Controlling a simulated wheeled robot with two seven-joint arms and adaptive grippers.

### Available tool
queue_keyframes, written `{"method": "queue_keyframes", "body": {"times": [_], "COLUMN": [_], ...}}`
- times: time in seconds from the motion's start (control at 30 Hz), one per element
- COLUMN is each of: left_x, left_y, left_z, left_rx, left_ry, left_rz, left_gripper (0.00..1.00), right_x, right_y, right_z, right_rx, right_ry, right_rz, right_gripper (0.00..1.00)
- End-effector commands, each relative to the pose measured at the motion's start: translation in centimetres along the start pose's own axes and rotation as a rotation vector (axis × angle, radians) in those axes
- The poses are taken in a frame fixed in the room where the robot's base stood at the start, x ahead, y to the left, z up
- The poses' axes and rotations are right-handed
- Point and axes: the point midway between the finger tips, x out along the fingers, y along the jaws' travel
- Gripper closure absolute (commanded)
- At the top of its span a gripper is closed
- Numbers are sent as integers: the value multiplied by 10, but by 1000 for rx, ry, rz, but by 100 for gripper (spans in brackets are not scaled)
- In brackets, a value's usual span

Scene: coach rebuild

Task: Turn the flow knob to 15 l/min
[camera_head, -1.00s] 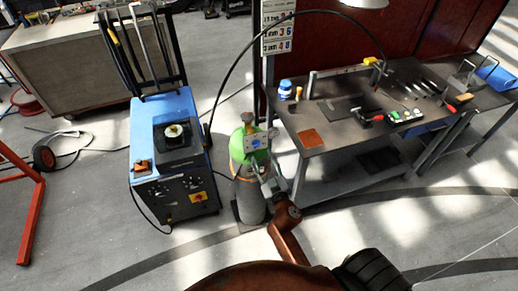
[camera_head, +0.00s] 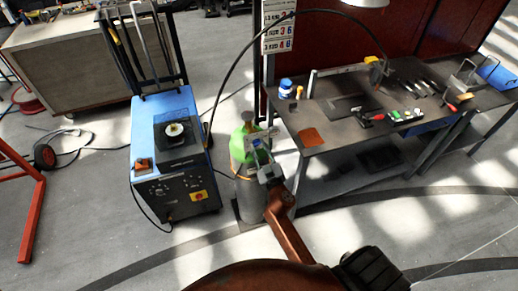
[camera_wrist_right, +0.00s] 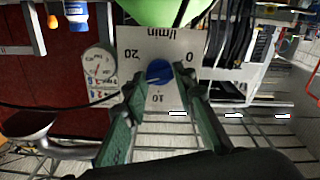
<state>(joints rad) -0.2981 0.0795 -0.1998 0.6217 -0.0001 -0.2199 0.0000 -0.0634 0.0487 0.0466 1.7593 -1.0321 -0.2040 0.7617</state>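The flow knob (camera_wrist_right: 160,71) is a small blue disc on a pale dial plate (camera_wrist_right: 143,45), marked l/min, 0, 10 and 20, which appears upside down in the right wrist view. A mark on the knob seems to point towards the lower left, but its exact reading is unclear. The plate sits at the green top of a gas cylinder (camera_head: 250,200) in the head view. My right gripper (camera_wrist_right: 157,76) has its green fingers apart, one on each side of the knob; I cannot tell whether they touch it. My left gripper is not in view.
A round pressure gauge (camera_wrist_right: 98,64) is beside the plate. A blue welding machine (camera_head: 170,112) stands left of the cylinder. A workbench (camera_head: 318,122) with tools is on the right, and a black hose (camera_head: 228,75) arches above.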

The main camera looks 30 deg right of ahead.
Motion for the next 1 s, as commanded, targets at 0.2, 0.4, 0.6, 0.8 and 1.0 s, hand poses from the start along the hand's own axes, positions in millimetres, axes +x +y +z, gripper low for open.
{"method": "queue_keyframes", "body": {"times": [0.2,0.4,0.6,0.8,1.0], "left_x": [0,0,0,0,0], "left_y": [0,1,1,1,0], "left_z": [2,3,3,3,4], "left_rx": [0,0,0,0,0], "left_ry": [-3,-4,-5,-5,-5], "left_rz": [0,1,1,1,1], "left_gripper": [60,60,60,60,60], "right_x": [0,0,0,0,0], "right_y": [0,0,0,0,0], "right_z": [0,0,0,0,0], "right_rx": [0,-4,-113,-206,-209], "right_ry": [0,0,0,0,0], "right_rz": [0,0,0,1,0], "right_gripper": [91,100,100,100,100]}}
